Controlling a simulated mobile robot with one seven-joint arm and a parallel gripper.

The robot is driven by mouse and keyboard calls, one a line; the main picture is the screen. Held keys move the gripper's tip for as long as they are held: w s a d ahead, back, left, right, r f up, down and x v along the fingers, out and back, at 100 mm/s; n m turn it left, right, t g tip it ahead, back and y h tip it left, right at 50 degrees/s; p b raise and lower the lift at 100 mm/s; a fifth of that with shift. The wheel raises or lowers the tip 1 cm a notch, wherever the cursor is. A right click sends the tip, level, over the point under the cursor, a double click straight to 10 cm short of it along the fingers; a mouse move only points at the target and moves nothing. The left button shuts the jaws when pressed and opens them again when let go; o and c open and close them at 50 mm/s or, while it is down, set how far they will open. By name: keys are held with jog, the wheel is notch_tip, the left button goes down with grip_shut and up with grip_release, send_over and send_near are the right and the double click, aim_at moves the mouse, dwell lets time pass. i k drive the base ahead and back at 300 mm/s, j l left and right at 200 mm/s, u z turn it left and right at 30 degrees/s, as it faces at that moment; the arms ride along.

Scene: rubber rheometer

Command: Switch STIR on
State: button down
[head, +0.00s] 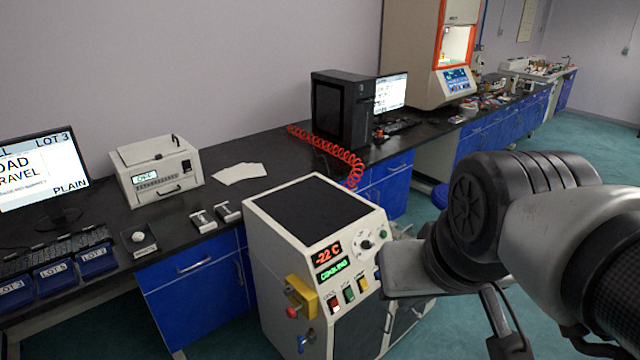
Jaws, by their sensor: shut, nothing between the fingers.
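A white cabinet unit (268,262) with a black top stands in the middle of the head view. Its front panel has a red display (328,252) reading -22 C and a green display (334,270) reading COOLING. Below them is a slanted row of small rocker switches: a red one (334,303), a green one (349,294) and others to the right. Their labels are too small to read surely, so I cannot tell for certain which is STIR or its position. My gripper (508,346) is shut and empty at the lower right, partly cut off, apart from the panel.
A round dial (366,244) sits above the switches. A yellow block with a red knob (292,311) and a blue lever (301,342) stick out at the panel's left. The black bench (270,150) runs behind, with a computer tower (343,110) and red coiled hose (335,150).

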aim_at(349, 292)
jog(key=i+l+u, duration=0.25)
jog(key=l, duration=0.2)
jog(key=l+z, duration=0.15)
jog(key=l, duration=0.6)
